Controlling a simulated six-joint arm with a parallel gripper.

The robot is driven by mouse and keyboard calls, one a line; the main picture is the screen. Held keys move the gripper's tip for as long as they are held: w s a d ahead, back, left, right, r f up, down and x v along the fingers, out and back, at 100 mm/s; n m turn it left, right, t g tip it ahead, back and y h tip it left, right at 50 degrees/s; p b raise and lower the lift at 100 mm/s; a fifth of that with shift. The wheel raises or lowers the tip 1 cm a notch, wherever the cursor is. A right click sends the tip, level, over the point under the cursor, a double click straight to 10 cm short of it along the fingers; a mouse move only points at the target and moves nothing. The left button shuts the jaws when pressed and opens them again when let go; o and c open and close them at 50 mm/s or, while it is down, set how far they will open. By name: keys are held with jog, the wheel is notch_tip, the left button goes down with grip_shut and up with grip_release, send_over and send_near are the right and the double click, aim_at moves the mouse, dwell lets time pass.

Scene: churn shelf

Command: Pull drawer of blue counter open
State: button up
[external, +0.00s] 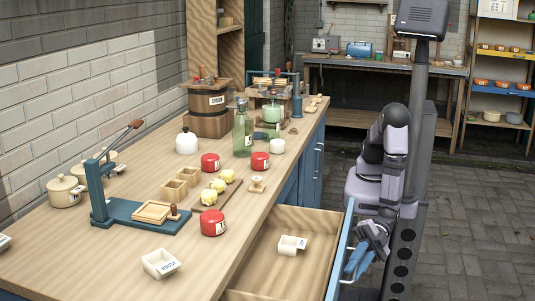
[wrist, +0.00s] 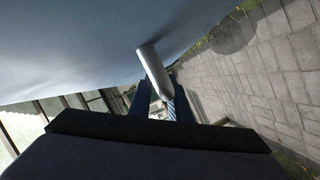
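The blue counter (external: 288,197) has a wooden top. Its drawer (external: 262,254) at the near right is pulled well out, showing a pale wood inside and a blue front (external: 340,251). A small white tub with a label (external: 292,245) lies in the drawer. My gripper (external: 355,262) is at the outer side of the drawer front. In the wrist view, the silver bar handle (wrist: 155,68) runs between my two blue fingers (wrist: 166,103), which flank it closely and seem shut on it. The blue-grey drawer front (wrist: 80,50) fills the upper left there.
The counter top holds red tins (external: 213,222), a green bottle (external: 242,130), a blue press (external: 130,212), butter pieces (external: 217,186) and a white tub (external: 160,263). A paved floor (external: 470,220) lies open to the right. A workbench (external: 375,68) stands behind.

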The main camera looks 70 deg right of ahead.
jog(key=shift+s+d+r, duration=0.1)
jog(key=shift+s+d, duration=0.1)
jog(key=shift+d, duration=0.2)
notch_tip(320, 180, up, 8)
jog(key=d+p, duration=0.1)
jog(key=d, duration=0.1)
jog(key=shift+s+f, duration=0.25)
